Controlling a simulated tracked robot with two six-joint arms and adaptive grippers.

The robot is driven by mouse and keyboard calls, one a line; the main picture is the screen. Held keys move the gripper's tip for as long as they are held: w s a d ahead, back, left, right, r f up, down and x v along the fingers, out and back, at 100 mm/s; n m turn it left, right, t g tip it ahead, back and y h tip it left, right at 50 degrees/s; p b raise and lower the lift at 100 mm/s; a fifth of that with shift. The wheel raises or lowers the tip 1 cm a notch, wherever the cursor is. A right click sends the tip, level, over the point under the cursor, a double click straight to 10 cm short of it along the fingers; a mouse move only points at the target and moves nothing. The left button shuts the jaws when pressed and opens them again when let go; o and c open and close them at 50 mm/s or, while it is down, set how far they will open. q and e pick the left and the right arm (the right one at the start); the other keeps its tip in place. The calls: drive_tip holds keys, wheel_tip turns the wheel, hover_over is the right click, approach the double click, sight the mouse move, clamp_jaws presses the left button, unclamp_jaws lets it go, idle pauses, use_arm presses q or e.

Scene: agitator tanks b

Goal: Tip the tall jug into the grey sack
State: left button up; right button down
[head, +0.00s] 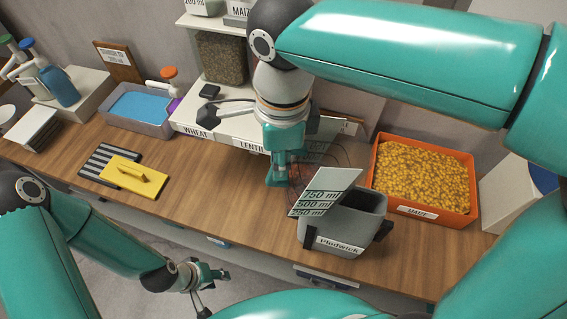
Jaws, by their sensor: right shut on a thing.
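The grey sack (370,223), labelled "Pludwick", stands open-topped on the bench at the right of centre. The tall jug (325,192) shows a pale face marked 750, 500 and 250 ml. It is tilted and overlaps the sack's opening from the left. My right gripper (279,178) points down at the jug's left and is shut on it; the grip itself is partly hidden. I cannot see what is inside the jug or the sack. My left gripper (212,283) is open and empty, low in front of the bench, away from both.
An orange bin of maize (425,170) stands right of the sack. A blue-filled tray (140,107) and a white shelf (225,130) stand behind. Bench between float and sack is clear.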

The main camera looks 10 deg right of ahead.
drive_tip(key=shift+r, duration=0.25)
drive_tip(key=shift+a+y, duration=0.1)
drive_tip(key=shift+y, duration=0.3)
drive_tip(key=shift+r+y, duration=0.3)
drive_tip(key=shift+r, duration=0.1)
drive_tip(key=shift+b, duration=0.4)
drive_tip(key=shift+r+y, duration=0.1)
drive_tip(key=shift+y, duration=0.2)
drive_tip(key=shift+r+y, duration=0.25)
drive_tip(key=shift+y, duration=0.05)
